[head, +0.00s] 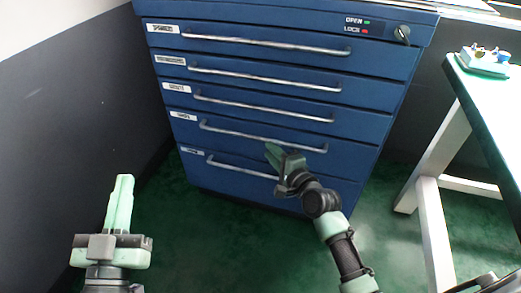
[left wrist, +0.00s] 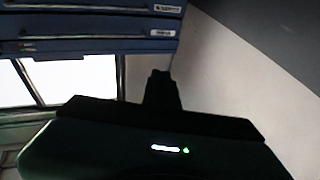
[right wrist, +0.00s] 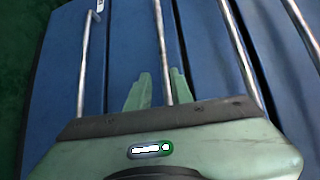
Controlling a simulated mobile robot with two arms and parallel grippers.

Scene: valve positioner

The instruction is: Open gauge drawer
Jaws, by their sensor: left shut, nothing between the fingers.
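A blue cabinet (head: 285,15) has a column of drawers with long metal bar handles and small white labels at the left; I cannot read the labels surely. All its drawers look closed. My right gripper (head: 283,153) is at the fourth drawer from the top. In the right wrist view its open fingers (right wrist: 159,88) lie on either side of the fourth drawer's handle (right wrist: 160,40); I cannot tell whether they touch it. My left gripper (head: 124,178) is shut and empty, low at the left, apart from the cabinet. Its fingers also show dark in the left wrist view (left wrist: 162,75).
A lock knob (head: 402,34) sits at the cabinet's top right beside OPEN and LOCK lights. A table (head: 490,95) with pale legs and small items stands at the right. A wall (head: 60,100) runs along the left. Green floor (head: 180,225) is clear before the cabinet.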

